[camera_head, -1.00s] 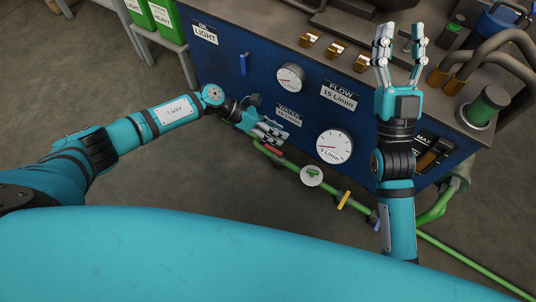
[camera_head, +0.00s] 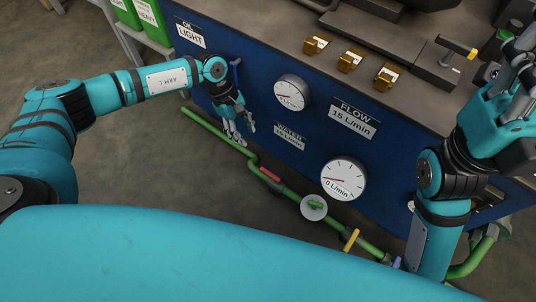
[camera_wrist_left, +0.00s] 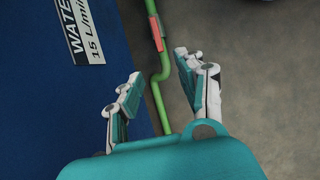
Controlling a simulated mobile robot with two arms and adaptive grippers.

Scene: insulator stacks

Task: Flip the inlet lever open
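A green pipe (camera_head: 318,193) runs low along the front of the blue cabinet. It carries a red lever (camera_head: 270,173), a yellow lever (camera_head: 351,240) and a blue lever (camera_head: 396,262); I cannot read which one is the inlet. The red lever also shows in the left wrist view (camera_wrist_left: 156,35), lying along the pipe. My left gripper (camera_head: 238,135) is open and empty, fingers pointing down, up-left of the red lever and apart from it. In the left wrist view its fingers (camera_wrist_left: 163,80) straddle the view of the pipe. My right gripper (camera_head: 518,55) is partly cut off at the right edge.
The cabinet (camera_head: 262,125) has a flow gauge (camera_head: 343,180), a smaller gauge (camera_head: 291,92) and a blue handle (camera_head: 237,72) close to my left wrist. Brass blocks (camera_head: 350,60) stand on top. Floor in front is clear.

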